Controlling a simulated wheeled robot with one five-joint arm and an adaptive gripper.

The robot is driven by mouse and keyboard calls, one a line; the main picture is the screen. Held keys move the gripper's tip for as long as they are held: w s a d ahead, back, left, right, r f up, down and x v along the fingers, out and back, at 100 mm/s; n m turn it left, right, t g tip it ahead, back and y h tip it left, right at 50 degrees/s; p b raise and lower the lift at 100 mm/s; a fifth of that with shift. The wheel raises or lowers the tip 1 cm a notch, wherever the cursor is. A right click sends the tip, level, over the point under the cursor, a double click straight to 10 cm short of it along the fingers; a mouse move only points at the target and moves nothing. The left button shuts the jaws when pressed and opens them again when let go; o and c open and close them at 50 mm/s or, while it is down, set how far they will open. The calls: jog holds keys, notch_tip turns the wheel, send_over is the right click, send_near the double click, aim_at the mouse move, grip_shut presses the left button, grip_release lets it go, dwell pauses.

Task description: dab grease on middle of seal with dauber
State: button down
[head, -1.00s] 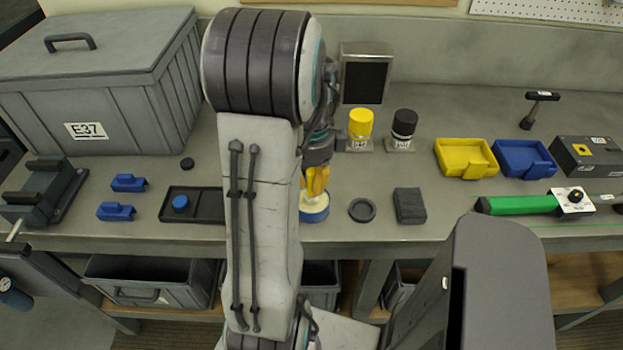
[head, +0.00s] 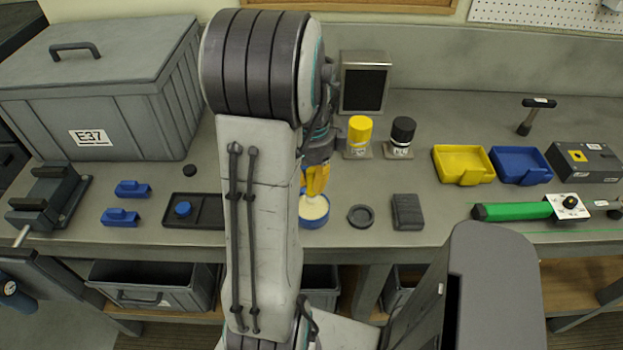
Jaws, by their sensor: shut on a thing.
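My gripper (head: 317,180), with yellow fingers, points down over a round blue tub (head: 314,224) of cream-coloured grease (head: 316,208). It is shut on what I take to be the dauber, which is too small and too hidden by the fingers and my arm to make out. I cannot tell whether its tip touches the grease. A dark ring (head: 352,218), possibly the seal or the tub's lid, lies flat just right of the tub. A black tray (head: 210,210) with a round blue piece (head: 183,209) in it is left of my arm, which covers its right end.
A dark block (head: 407,212) lies right of the ring. Yellow-capped (head: 359,131) and black-capped (head: 402,132) bottles stand behind. Yellow (head: 462,165) and blue (head: 521,166) bins are at right. Bare bench lies between the block and the bins.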

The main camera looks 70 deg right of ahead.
jog(key=shift+r+p, duration=1.45)
jog(key=shift+r, duration=0.6)
jog(key=shift+s, duration=0.1)
